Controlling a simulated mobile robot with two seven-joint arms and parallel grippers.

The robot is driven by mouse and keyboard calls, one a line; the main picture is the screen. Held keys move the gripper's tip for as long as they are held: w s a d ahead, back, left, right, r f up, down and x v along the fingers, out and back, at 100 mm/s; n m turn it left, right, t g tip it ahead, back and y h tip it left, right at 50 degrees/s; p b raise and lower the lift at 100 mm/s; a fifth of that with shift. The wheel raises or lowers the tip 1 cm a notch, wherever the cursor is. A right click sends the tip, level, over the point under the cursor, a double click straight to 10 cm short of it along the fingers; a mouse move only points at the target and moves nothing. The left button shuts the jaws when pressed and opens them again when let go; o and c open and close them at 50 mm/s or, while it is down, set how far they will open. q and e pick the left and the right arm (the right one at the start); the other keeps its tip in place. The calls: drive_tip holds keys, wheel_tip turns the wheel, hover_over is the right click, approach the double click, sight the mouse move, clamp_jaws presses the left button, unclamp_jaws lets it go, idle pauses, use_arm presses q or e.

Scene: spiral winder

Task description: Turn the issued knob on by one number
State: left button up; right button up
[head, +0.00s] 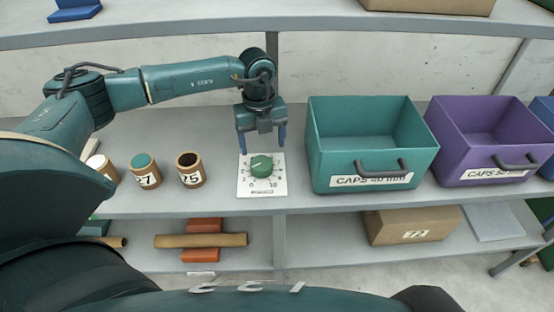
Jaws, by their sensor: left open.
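A green knob (262,167) sits on a white dial plate (250,189) on the shelf, near the middle of the head view. Numbers ring the knob, with 0 and 10 readable at the bottom. A pale mark shows on the knob's top, but I cannot tell which number it points to. My left gripper (261,147) points down just above and behind the knob. Its two blue fingers are apart with nothing visible between them. I cannot tell whether they touch the knob. My right gripper is not in view.
Tubes marked 27 (145,171) and 75 (191,170) stand left of the plate, with another tube (102,168) partly hidden by my arm. A teal bin (330,150) and a purple bin (460,145) stand to the right. A cardboard box (412,225) lies on the lower shelf.

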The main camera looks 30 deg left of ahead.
sight(261, 163)
use_arm(q)
drive_tip(key=shift+w+a, duration=0.1)
drive_tip(key=shift+a, duration=0.3)
drive_tip(key=shift+f, duration=0.4)
wheel_tip(261, 163, down, 5)
drive_tip(key=shift+f+p, duration=0.1)
drive_tip(key=shift+p, duration=0.25)
drive_tip(key=shift+f, duration=0.6)
drive_tip(key=c, duration=1)
drive_tip(key=shift+m, duration=0.3)
